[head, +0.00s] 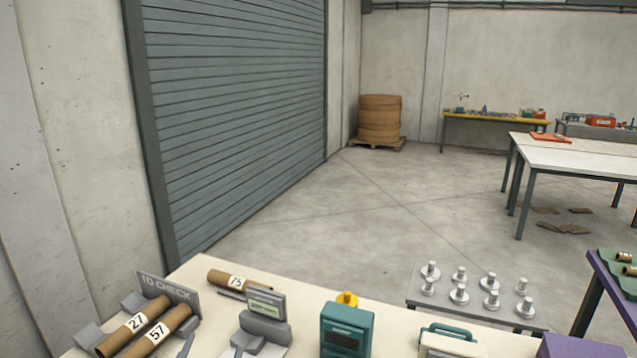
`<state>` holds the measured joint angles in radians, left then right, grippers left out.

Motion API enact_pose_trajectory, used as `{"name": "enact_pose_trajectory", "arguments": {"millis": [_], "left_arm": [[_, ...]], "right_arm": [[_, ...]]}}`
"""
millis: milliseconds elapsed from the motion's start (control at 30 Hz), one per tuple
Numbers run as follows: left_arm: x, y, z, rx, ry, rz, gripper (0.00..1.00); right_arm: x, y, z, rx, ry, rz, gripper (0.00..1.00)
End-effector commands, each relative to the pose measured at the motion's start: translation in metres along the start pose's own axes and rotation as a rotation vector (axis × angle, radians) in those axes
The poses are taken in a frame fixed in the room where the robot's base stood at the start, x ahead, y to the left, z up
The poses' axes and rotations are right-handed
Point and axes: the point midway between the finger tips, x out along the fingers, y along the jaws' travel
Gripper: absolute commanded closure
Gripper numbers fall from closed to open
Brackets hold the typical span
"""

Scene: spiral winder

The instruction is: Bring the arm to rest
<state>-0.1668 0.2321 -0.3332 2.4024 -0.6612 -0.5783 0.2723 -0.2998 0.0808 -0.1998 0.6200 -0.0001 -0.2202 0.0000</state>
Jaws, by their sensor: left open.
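My left gripper (187,346) shows only as a small grey piece at the bottom edge, just right of the tube marked 57; most of it is out of frame. It is open and I see nothing held in it. My right gripper is not in view. Brown cardboard tubes marked 27 (133,323) and 57 (156,334) lie on the grey "TO CHECK" rack (168,287). A tube marked 75 (240,281) lies behind a grey device with a small screen (265,304).
The cream table (197,268) also holds a teal box (346,331), a yellow knob (347,298) and a teal-handled case (449,341). A grey plate (416,284) with several metal pegs stands behind. A purple block (580,347) is at bottom right.

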Motion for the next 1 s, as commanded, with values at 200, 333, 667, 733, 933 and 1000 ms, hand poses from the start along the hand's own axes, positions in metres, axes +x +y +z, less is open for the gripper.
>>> {"name": "enact_pose_trajectory", "arguments": {"millis": [200,333,667,733,933,1000], "left_arm": [[-0.066,0.011,0.123,-0.106,-0.482,0.041,0.4],[-0.124,0.027,0.178,-0.153,-0.744,0.101,0.4],[-0.246,0.061,0.235,-0.217,-1.166,0.265,0.4],[-0.265,0.066,0.239,-0.225,-1.224,0.294,0.4],[-0.317,0.078,0.244,-0.247,-1.372,0.381,0.4],[-0.319,0.084,0.256,-0.247,-1.388,0.39,0.4]], "right_arm": [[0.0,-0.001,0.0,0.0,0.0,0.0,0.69],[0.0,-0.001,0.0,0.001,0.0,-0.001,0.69],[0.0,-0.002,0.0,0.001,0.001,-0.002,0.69],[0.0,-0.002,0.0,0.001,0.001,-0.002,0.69],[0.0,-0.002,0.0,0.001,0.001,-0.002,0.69],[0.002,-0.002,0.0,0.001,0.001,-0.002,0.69]]}}
